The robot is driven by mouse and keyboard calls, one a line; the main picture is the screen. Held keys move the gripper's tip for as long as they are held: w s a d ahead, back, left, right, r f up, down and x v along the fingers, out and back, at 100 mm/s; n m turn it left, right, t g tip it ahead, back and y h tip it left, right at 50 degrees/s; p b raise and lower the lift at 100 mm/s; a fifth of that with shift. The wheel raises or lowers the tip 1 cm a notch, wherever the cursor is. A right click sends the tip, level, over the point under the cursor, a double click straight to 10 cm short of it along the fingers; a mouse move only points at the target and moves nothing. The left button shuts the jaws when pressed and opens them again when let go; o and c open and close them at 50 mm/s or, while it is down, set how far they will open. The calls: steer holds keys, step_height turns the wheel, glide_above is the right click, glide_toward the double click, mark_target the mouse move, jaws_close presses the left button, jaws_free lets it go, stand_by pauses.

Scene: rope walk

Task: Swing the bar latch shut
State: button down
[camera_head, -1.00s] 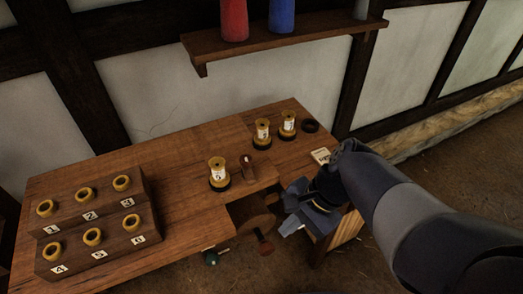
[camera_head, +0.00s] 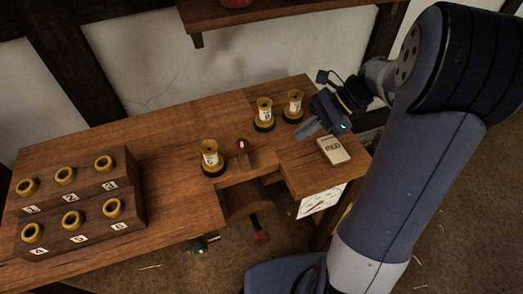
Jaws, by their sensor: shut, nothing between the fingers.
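I cannot tell for certain which part is the bar latch. A short reddish-brown piece (camera_head: 241,149) stands on the bench top just behind the front notch. A dark handle with a reddish end (camera_head: 258,230) hangs in the notch under the bench, beside a partly hidden round wooden part. My gripper (camera_head: 303,133) is shut and empty. It is over the right end of the bench, just right of the numbered spools and behind the small RED block (camera_head: 333,150). Contact between it and the bench top cannot be told.
Three labelled spools (camera_head: 210,157) stand on dark round bases on the bench (camera_head: 160,150). A stepped rack (camera_head: 75,205) with several brass rings fills the left end. A shelf (camera_head: 270,12) overhangs the back. A white gauge-like panel (camera_head: 320,201) is on the right front.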

steer(key=shift+a, duration=0.1)
glide_toward(243, 154)
step_height(243, 154, down, 5)
steer(key=s+a, duration=0.1)
steer(key=s, duration=0.2)
steer(key=shift+w+a+f+p, duration=0.1)
steer(key=shift+a+f+p, duration=0.15)
steer(key=shift+a, duration=0.6)
